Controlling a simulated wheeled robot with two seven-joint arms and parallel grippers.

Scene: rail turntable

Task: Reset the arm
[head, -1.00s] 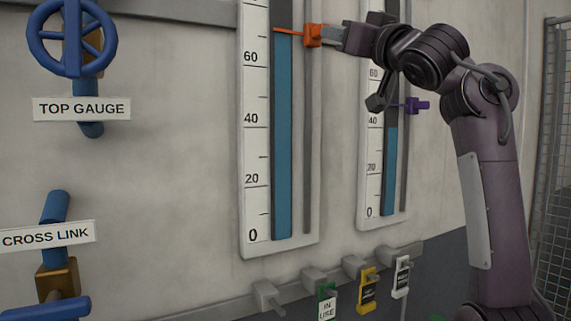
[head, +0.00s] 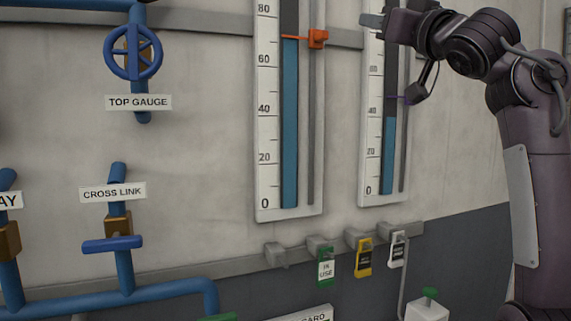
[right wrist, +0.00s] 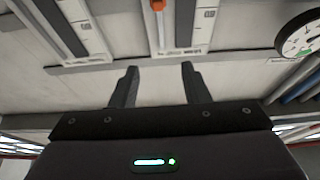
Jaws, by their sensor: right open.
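My right arm comes in from the right in the head view. Its right gripper (head: 373,20) is open and empty, in front of the top of the right gauge (head: 370,150) and to the right of the orange pointer (head: 318,38), apart from it. In the right wrist view the two dark fingers of the gripper (right wrist: 160,85) stand apart with only wall between them. The orange pointer sits on the rod of the left gauge (head: 268,150), level with the top of its blue column, between 60 and 80. My left gripper is not in view.
A rail below the gauges carries a green tag (head: 326,268), a yellow tag (head: 364,258) and a white tag (head: 397,250). Blue pipes with a handwheel (head: 133,52) and a cross link valve (head: 113,244) are at left. A round dial (right wrist: 300,36) shows in the right wrist view.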

